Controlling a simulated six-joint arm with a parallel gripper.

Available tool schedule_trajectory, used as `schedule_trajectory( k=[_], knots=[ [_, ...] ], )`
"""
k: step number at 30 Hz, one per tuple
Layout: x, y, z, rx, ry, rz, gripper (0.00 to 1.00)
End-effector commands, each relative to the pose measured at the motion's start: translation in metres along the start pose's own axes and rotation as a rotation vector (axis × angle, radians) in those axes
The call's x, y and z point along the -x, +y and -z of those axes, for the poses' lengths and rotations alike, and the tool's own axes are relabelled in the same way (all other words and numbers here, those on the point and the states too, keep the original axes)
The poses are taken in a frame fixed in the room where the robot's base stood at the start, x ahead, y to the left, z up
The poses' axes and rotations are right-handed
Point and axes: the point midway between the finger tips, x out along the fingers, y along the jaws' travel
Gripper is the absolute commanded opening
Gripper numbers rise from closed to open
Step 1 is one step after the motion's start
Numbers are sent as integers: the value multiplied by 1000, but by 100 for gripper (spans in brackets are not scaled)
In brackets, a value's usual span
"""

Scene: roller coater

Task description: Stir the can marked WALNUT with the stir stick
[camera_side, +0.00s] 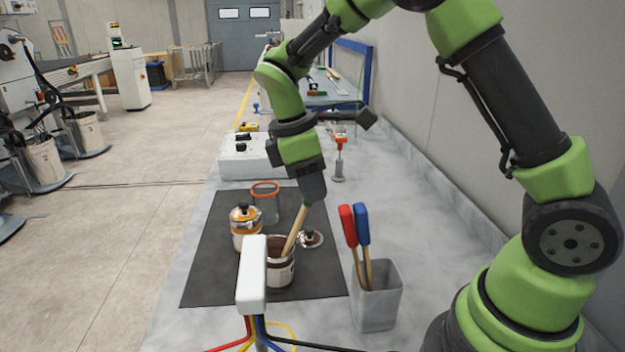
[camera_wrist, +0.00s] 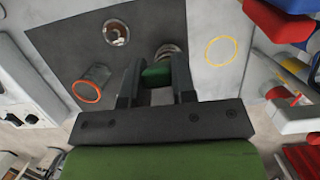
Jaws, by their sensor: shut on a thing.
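My gripper (camera_side: 309,193) is shut on the green handle of a wooden stir stick (camera_side: 295,228). The stick slants down, and its lower end is inside an open can (camera_side: 281,275) with brown contents; the tip is hidden. The can's label is too small to read, and a white post partly covers the can. In the wrist view my gripper (camera_wrist: 157,75) has the green handle (camera_wrist: 157,74) between its fingers, with part of the can's rim behind it. A second can (camera_side: 243,242) with an orange-brown band stands to the left, its label also unreadable.
A clear jar with an orange rim (camera_side: 266,205) and a loose lid (camera_side: 311,238) are on the dark mat (camera_side: 215,270). A grey holder (camera_side: 376,310) with red-handled and blue-handled sticks stands to the right. The white post (camera_side: 252,275) with cables is in front.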

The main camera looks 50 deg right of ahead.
Motion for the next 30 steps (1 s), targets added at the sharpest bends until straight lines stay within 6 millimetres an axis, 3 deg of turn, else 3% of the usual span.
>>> schedule_trajectory(
  k=[5, 30],
  knots=[
    [2, 0, -1, 0, 0, -1, 0],
    [58, 0, -42, -2, 2, -2, 0]
  ],
)
